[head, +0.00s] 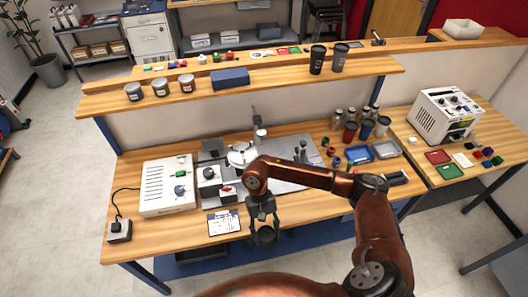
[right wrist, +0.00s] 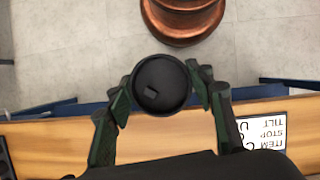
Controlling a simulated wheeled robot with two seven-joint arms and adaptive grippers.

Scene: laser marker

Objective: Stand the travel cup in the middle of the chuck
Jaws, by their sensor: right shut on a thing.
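The travel cup (right wrist: 162,84) is dark with a round black lid, seen from above in the right wrist view. My right gripper (right wrist: 160,88) is shut on it, with a finger on either side. In the head view my right gripper (head: 264,230) holds the dark cup (head: 266,237) by the bench's front edge, apart from the chuck. What looks like the chuck (head: 240,157) is a pale round disc on the grey plate at the middle of the bench, partly behind my right arm. My left gripper is not in view.
A white control box (head: 168,186) stands left on the bench, with a printed card (head: 224,222) at the front. A raised shelf (head: 280,74) runs behind.

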